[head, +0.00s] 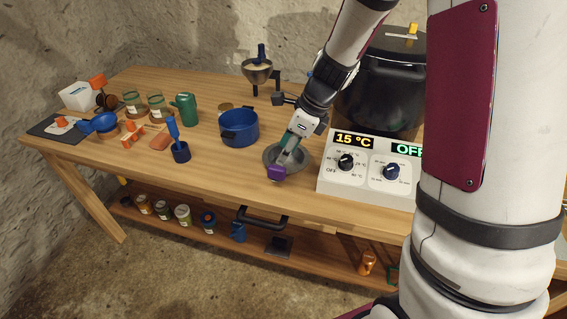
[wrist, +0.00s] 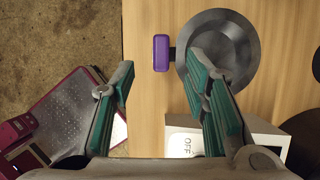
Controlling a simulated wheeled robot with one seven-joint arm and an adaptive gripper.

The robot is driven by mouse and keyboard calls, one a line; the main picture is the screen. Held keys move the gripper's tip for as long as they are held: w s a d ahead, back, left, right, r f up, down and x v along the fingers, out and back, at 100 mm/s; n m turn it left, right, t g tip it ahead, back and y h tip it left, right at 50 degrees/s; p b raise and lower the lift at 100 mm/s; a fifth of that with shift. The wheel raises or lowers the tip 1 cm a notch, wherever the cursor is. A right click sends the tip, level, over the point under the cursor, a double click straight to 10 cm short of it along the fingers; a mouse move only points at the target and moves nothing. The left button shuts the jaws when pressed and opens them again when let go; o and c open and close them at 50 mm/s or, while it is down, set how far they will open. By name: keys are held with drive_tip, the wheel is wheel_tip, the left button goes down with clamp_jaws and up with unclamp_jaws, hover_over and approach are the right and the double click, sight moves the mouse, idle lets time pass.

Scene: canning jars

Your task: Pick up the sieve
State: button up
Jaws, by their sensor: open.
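My gripper (head: 286,160) is over the sieve, and hides part of the bowl. In the wrist view my gripper (wrist: 160,78) is open with green-padded fingers. The handle appears between the fingertip lines, slightly beyond them. The right finger overlaps the bowl's edge. I cannot tell whether they touch.
The control box (head: 345,183) stands close right of the sieve, with a large black pot (head: 380,105) behind. A blue pot (head: 239,128) is to the left. The table's front edge is near the handle.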

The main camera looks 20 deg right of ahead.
sight(277, 167)
drive_tip(key=b+x, duration=0.1)
drive_tip(key=x, duration=0.7)
drive_tip(key=shift+d+f, duration=0.15)
drive_tip(key=shift+f, duration=0.05)
drive_tip(key=shift+c, duration=0.3)
clamp_jaws()
